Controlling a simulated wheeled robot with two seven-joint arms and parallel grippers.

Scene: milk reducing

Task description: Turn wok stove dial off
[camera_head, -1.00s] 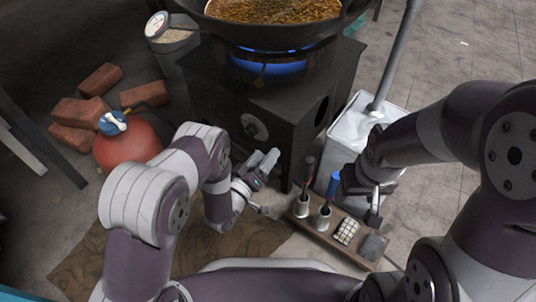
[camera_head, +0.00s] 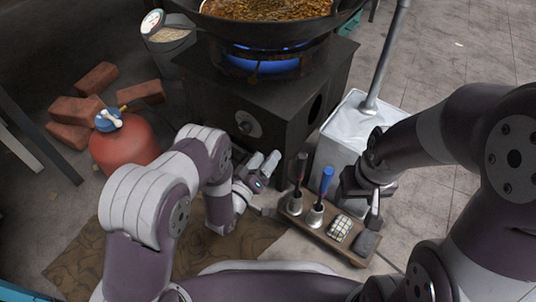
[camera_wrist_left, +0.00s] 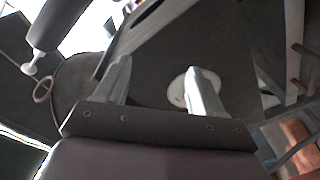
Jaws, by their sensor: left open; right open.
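The stove dial (camera_head: 248,124) is a round grey knob on the front of the dark box stove (camera_head: 290,125). A blue flame (camera_head: 265,65) burns under the wok (camera_head: 270,28). My left gripper (camera_head: 264,162) is open and empty, below and slightly right of the dial, apart from it. In the left wrist view my left gripper (camera_wrist_left: 160,72) has its two fingers spread, and a pale round disc (camera_wrist_left: 178,92), seemingly the dial, shows partly behind the right finger. My right gripper (camera_head: 372,208) is open, beside the white canister, away from the dial.
A red gas cylinder (camera_head: 125,145) and several bricks (camera_head: 90,105) are at the left. A wooden rack (camera_head: 330,238) with a blue-handled tool (camera_head: 327,180) stands front right of the stove. A white canister (camera_head: 350,140) with a pipe is right of it.

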